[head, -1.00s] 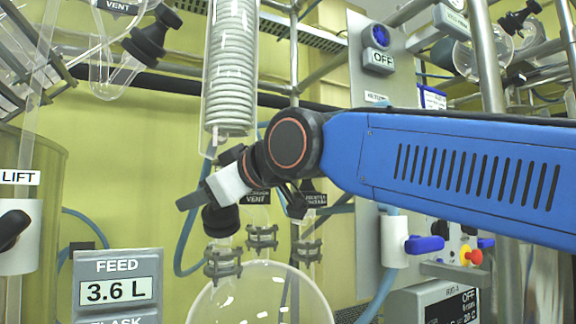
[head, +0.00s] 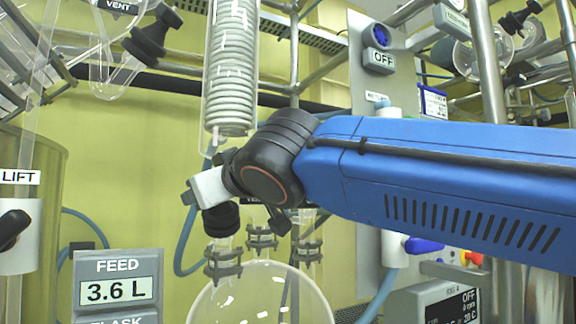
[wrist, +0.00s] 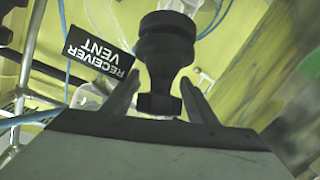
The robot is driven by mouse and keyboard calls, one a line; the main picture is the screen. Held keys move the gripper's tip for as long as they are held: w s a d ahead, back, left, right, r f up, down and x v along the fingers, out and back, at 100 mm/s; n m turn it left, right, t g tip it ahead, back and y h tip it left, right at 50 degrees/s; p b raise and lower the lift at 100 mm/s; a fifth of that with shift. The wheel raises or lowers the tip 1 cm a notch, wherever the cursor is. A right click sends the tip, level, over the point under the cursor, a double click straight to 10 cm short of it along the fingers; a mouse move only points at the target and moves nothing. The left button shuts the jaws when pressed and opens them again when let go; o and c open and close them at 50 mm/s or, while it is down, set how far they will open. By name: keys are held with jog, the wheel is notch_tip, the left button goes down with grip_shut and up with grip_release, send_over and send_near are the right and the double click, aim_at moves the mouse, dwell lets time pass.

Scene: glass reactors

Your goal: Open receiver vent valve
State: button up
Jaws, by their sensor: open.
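The receiver vent valve has a black knob (wrist: 167,50), seen large in the wrist view beside an upside-down black label (wrist: 98,50) reading RECEIVER VENT. My gripper (wrist: 159,80) is open, with one finger on each side of the knob's lower part in the picture. I cannot tell whether either finger touches it. In the head view my gripper (head: 193,190) is just above a black knob (head: 221,220) on a glass neck over the round flask. My wrist partly hides the knob's top and the label behind it.
The clear round glass flask (head: 260,295) with several clamped necks is close below. A glass coil condenser (head: 231,70) hangs right above my wrist. A feed display (head: 107,290) stands at lower left, and a grey control panel (head: 378,60) is behind my arm.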

jog(key=shift+d+r+m+t+h, duration=0.15)
jog(key=shift+m+t+h, duration=0.15)
jog(key=shift+m+t, duration=0.15)
